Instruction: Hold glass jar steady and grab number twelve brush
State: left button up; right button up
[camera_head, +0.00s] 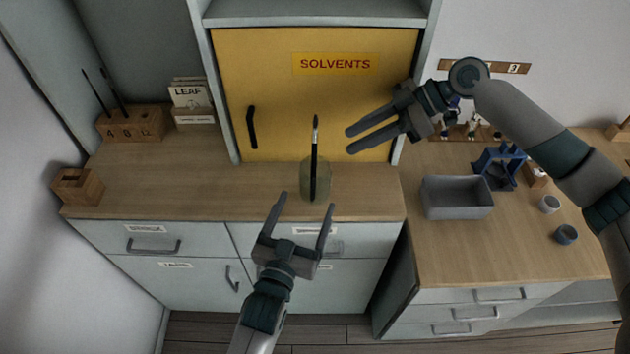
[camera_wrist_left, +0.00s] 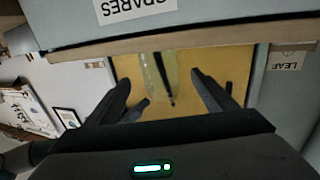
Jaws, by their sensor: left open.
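A glass jar (camera_head: 308,187) stands upright near the front edge of the counter before the yellow solvents cabinet. A dark-handled brush (camera_head: 315,150) stands in it, tip up; no number on it is readable. My left gripper (camera_head: 303,200) is open, in front of and below the jar, apart from it. In the left wrist view, the jar (camera_wrist_left: 148,75) and brush (camera_wrist_left: 169,92) show between the open fingers (camera_wrist_left: 160,85). My right gripper (camera_head: 349,141) is open and empty, its fingers pointing left, to the right of the brush and in front of the cabinet door.
A wooden block (camera_head: 133,124) with upright brushes and a smaller block (camera_head: 78,186) stand at left. Leaf packets (camera_head: 190,95) are near the cabinet. A grey bin (camera_head: 457,198), a blue stand (camera_head: 497,167) and small cups (camera_head: 566,235) are on the right counter. The counter around the jar is clear.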

aim_at(315, 182)
pick_arm(q)
jog(key=x, duration=0.8)
jog(key=shift+w, duration=0.1)
jog(key=shift+c, duration=0.7)
